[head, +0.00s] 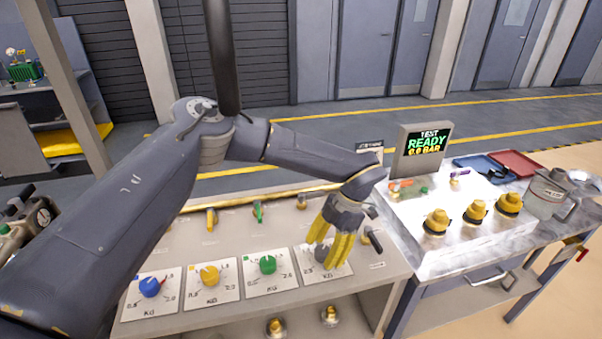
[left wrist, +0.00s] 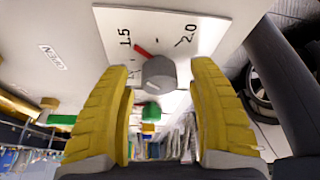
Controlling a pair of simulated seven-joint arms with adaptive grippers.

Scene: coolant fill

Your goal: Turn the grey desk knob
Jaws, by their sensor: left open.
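The grey knob (left wrist: 159,73) sits on a white dial plate (left wrist: 205,25) marked 1.5 and 2.0, with a red pointer line beside it. In the head view the grey knob (head: 322,254) is partly hidden behind yellow fingers. My left gripper (head: 331,250) is over this rightmost dial on the desk panel. In the left wrist view my left gripper (left wrist: 165,100) is open, with one yellow finger on each side of the knob. I cannot tell whether the fingers touch it. My right gripper is not in view.
Blue (head: 149,287), yellow (head: 209,275) and green (head: 267,264) knobs stand in a row to the left. A lever (head: 372,239) stands close right of my gripper. A bench with a screen (head: 424,147) reading "TEST READY 0.0 BAR" and yellow-capped fittings (head: 437,221) is farther right.

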